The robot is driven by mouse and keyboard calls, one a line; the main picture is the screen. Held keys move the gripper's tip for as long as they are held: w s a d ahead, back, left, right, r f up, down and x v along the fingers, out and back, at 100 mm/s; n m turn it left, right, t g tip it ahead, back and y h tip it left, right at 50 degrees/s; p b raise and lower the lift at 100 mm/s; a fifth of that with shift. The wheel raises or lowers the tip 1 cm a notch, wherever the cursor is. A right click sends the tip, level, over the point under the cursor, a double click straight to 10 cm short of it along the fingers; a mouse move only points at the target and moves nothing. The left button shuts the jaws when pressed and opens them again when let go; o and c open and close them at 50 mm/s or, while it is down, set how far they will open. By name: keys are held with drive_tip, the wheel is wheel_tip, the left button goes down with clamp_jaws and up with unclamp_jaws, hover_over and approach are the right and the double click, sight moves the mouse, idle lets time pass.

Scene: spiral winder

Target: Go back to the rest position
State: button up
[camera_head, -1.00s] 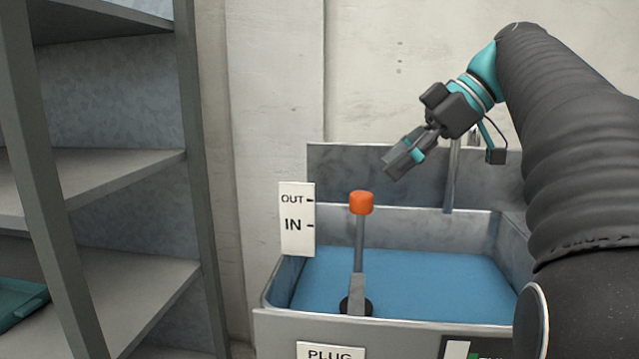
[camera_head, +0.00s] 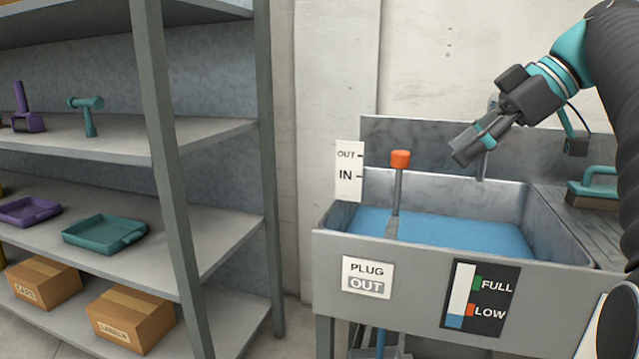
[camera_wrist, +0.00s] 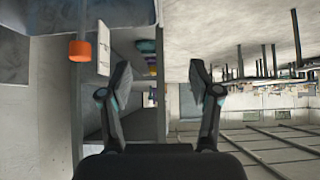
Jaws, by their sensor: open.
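My gripper (camera_head: 466,152) is in the air above the right part of the sink, to the right of the orange-topped plug lever. In the wrist view my gripper (camera_wrist: 160,80) has its two fingers wide apart with nothing between them. The plug lever's orange knob (camera_head: 400,159) stands upright over the sink (camera_head: 470,190), apart from my gripper. The knob also shows at the left of the wrist view (camera_wrist: 80,50). Blue liquid (camera_head: 460,232) lies in the sink. The "PLUG OUT" sign (camera_head: 367,277) is on the sink's front.
A level gauge (camera_head: 480,299) marked FULL and LOW is beside that sign. A teal-handled tool (camera_head: 594,187) rests on the right drainboard. A shelf (camera_head: 168,140) at the left holds trays, tools and cardboard boxes (camera_head: 130,317).

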drive_tip(key=s+a+f+m+t+h, duration=0.1)
drive_tip(key=s+f+m+h, duration=0.2)
drive_tip(key=f, duration=0.7)
drive_tip(key=s+a+f+m+h, duration=0.2)
drive_tip(key=s+f+m, duration=0.4)
drive_tip(key=f, duration=0.5)
drive_tip(key=s+a+f+m+t+h, duration=0.1)
drive_tip(key=s+f+m, duration=0.4)
drive_tip(key=f, duration=0.5)
drive_tip(key=s+a+h, duration=0.1)
drive_tip(key=s+h, duration=0.1)
drive_tip(key=shift+f+t+h, duration=0.3)
drive_tip(key=shift+f, duration=0.05)
drive_tip(key=shift+a, duration=0.1)
idle(2.1)
